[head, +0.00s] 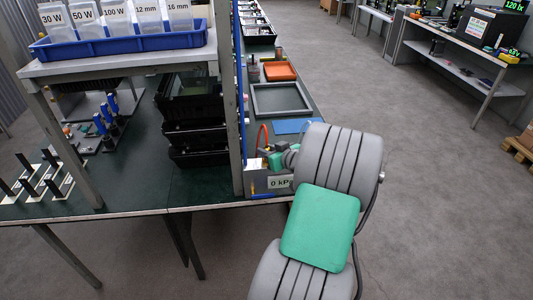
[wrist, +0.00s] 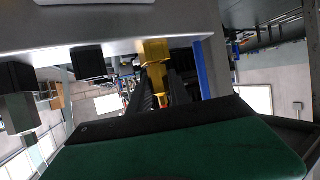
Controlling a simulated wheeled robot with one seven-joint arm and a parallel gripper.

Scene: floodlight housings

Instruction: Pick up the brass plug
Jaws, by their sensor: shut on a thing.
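In the wrist view a yellow-gold brass plug (wrist: 154,66) stands in the middle. Its wider part shows against the edge of a pale panel (wrist: 60,48), and a thinner part shows below. I cannot tell whether it touches that panel. My gripper (wrist: 160,88) has its dark fingers on both sides of the plug and is shut on it. The fingers are partly hidden by the black and green body in the foreground. In the head view my grey arm covers the area around the gripper, and the plug cannot be made out there.
In the head view a box marked "0 kPa" (head: 279,183) stands at the bench corner, close to my arm. A shelf post (head: 230,100) and black stacked bins (head: 195,155) are left of it. A grey tray (head: 281,112) lies behind. Open floor (head: 430,200) is on the right.

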